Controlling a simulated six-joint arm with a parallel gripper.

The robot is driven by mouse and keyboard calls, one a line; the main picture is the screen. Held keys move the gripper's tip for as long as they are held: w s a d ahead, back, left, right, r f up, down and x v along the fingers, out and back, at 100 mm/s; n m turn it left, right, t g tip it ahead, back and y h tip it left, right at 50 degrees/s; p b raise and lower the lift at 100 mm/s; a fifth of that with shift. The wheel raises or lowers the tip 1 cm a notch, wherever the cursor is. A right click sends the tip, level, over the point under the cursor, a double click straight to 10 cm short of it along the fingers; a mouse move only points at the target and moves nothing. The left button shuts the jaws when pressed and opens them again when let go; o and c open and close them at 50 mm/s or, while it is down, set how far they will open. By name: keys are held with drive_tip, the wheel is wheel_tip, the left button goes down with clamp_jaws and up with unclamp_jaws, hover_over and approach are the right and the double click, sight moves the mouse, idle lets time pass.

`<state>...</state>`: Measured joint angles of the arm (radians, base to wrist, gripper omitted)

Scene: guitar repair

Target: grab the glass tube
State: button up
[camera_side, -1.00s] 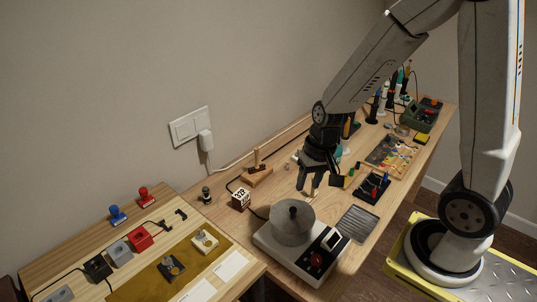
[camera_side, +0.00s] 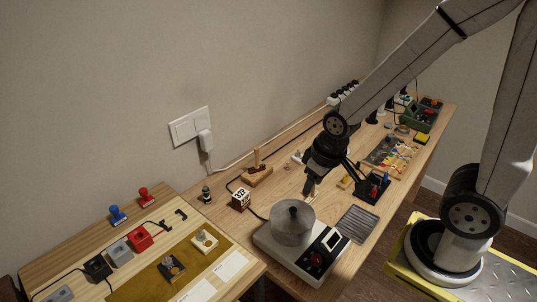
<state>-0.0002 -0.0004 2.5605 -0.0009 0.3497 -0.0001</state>
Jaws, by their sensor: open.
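My gripper (camera_side: 312,189) points down over the wooden workbench (camera_side: 220,188), just behind the round grey pot (camera_side: 292,222). Its jaws are open, and I see nothing held between them. I cannot make out a glass tube for certain; at this size a clear tube near the fingertips could be lost against the wood or hidden by the gripper. I cannot tell whether the fingertips touch the bench.
The pot stands on a white hot plate (camera_side: 270,245). A dark grille (camera_side: 359,225), a black tray (camera_side: 366,193) of small tools and a patterned board (camera_side: 388,155) lie to the right. A white patterned cube (camera_side: 241,198) and a wooden stand (camera_side: 257,174) are to the left.

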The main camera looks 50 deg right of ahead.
idle(0.3)
drive_tip(key=o, duration=0.4)
drive_tip(key=w+f+m+t+y, duration=0.1)
drive_tip(key=w+f+m+y, duration=0.2)
drive_tip(key=w+f+m, duration=0.3)
drive_tip(key=w+f+m+t+y, duration=0.1)
drive_tip(key=w+f+m+y, duration=0.3)
drive_tip(key=w+m, duration=0.5)
drive_tip(key=w+f+m+t+y, duration=0.2)
drive_tip(key=w+f+m+y, duration=0.2)
drive_tip(key=w+f+m, duration=0.4)
drive_tip(key=shift+w+d+f+m, duration=0.1)
drive_tip(key=shift+w+d+m, duration=0.05)
drive_tip(key=shift+w, duration=1.8)
drive_tip(key=shift+w+d+f+m, duration=0.1)
drive_tip(key=shift+w+d+m, duration=0.05)
drive_tip(key=shift+w, duration=1.75)
drive_tip(key=shift+w+d+f+m+t, duration=0.35)
drive_tip(key=shift+w+m+t, duration=0.05)
drive_tip(key=shift+w+m, duration=0.1)
